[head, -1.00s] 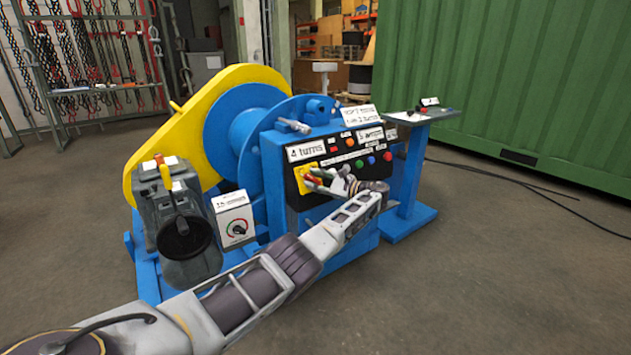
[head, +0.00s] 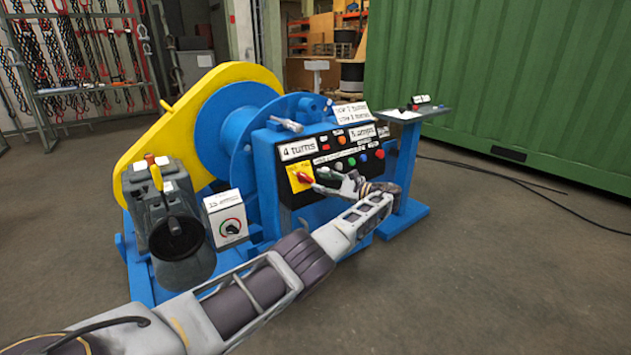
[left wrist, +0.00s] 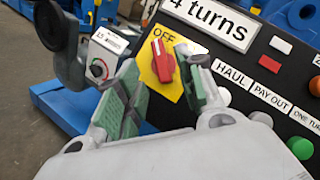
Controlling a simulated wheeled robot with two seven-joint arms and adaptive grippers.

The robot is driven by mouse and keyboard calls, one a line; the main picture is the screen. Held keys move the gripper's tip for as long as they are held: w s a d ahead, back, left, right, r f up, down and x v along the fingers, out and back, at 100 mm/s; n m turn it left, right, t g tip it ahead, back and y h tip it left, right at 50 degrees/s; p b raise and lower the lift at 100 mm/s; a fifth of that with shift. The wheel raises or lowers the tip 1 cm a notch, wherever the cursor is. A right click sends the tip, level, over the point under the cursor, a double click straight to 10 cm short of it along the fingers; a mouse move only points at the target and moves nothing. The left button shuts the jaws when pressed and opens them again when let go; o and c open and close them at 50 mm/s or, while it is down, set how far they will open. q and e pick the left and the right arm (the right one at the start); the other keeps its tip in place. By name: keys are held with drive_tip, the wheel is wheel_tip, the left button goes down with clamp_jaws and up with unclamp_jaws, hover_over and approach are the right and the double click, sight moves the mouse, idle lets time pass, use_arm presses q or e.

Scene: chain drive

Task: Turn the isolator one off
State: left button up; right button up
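The isolator is a red handle (left wrist: 163,62) on a yellow plate marked OFF (left wrist: 174,89), at the left end of the black control panel. The handle's upper end lies close by the word OFF in the left wrist view. The isolator (head: 301,178) also shows in the head view. My left gripper (head: 324,181) is open, just right of and in front of it in the head view. In the left wrist view its green-padded fingers are spread to either side of the handle, with no visible contact. My right gripper is in neither view.
The black panel (head: 338,163) carries coloured buttons and a "4 turns" label (head: 298,149). A white dial box (head: 227,218) and a grey motor (head: 172,215) stand to its left. A small side table (head: 407,116) stands to its right. Open floor lies in front.

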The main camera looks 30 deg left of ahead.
use_arm(q)
drive_tip(key=shift+d, duration=0.75)
drive_tip(key=shift+f, duration=0.1)
